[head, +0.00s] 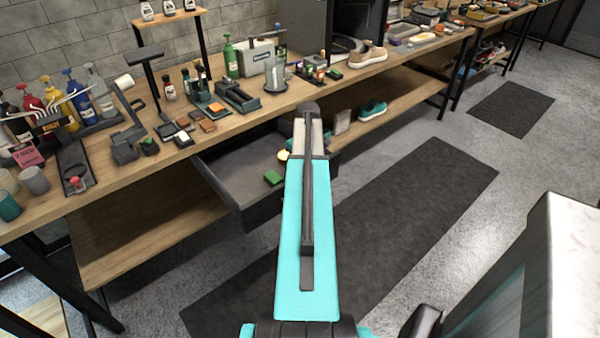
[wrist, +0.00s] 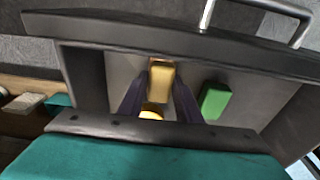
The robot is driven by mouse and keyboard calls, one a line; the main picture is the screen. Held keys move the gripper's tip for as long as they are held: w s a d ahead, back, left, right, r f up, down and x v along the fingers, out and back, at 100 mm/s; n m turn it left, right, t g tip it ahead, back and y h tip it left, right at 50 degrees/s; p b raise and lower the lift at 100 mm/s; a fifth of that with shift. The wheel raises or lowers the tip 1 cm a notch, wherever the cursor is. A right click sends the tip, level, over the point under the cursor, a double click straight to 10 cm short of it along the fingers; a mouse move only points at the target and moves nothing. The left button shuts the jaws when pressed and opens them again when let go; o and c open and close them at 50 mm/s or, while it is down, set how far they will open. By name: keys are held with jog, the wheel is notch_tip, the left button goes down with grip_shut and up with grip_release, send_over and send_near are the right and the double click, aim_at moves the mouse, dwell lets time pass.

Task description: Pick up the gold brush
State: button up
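A gold block-shaped item, likely the gold brush (wrist: 161,76), lies in the open drawer (wrist: 95,80) in the wrist view. My gripper (wrist: 164,85) is inside the drawer with its two dark fingers spread, one on each side of the gold item. The fingers look open; whether either touches the item is unclear.
A green brush or block (wrist: 215,102) lies in the drawer beside my right finger; it also shows in the head view (head: 272,178). The drawer front with its metal handle (wrist: 207,15) stands close. The workbench top (head: 235,118) is crowded with bottles and tools.

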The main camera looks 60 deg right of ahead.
jog(key=shift+c, duration=1.1)
jog(key=shift+r, duration=0.15)
jog(key=shift+r+b, duration=0.55)
jog(key=shift+r, duration=4.3)
jog(key=o, duration=0.5)
jog(key=c, duration=0.4)
jog(key=shift+w, duration=0.1)
